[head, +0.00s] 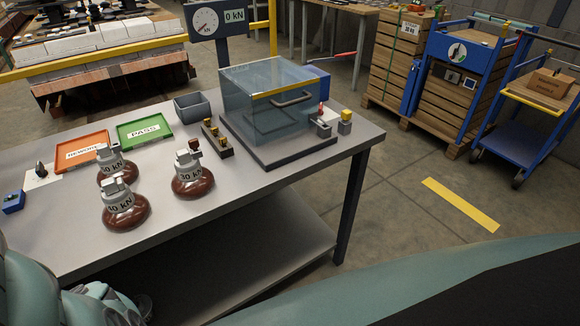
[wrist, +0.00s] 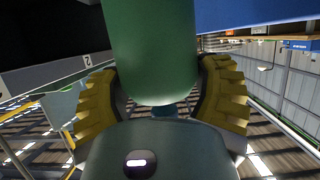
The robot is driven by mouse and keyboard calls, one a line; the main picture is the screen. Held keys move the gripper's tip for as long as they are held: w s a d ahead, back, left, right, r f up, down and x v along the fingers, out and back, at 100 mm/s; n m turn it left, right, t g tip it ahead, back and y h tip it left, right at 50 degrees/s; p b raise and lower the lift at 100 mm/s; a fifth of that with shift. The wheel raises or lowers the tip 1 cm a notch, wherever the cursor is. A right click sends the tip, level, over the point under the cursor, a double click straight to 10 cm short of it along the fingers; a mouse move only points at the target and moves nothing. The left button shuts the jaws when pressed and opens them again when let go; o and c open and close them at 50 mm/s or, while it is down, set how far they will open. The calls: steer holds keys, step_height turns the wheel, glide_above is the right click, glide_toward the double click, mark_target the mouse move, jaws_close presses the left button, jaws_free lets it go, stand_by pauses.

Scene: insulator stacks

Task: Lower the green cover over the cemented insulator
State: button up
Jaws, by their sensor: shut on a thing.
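In the wrist view a green cylinder-like thing, apparently the green cover (wrist: 153,45), fills the space between the yellow ridged fingers of my gripper (wrist: 160,92). My gripper is shut on it. The cover's far end is cut off by the frame, and neither gripper nor cover shows in the head view. In the head view three brown insulators with grey caps marked kN stand on the grey table: a front one (head: 126,215), a back left one (head: 118,174) and a right one (head: 193,186). The right one has a small brown piece at its cap top. I cannot tell which is cemented.
Behind the insulators lie an orange REWORK tray (head: 63,158) and a green PASS tray (head: 165,131). A grey bin (head: 192,107), a rack of small brass pieces (head: 217,141) and a clear box with a handle (head: 262,117) stand farther right.

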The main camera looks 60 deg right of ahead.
steer(key=shift+f+b, duration=3.2)
steer(key=shift+f, duration=1.2)
steer(key=o, duration=1.1)
steer(key=shift+o, duration=0.2)
steer(key=shift+d, duration=0.15)
steer(key=v, duration=1.1)
steer(key=shift+s+d, duration=0.2)
steer(key=shift+d, duration=0.1)
steer(key=shift+r, duration=0.15)
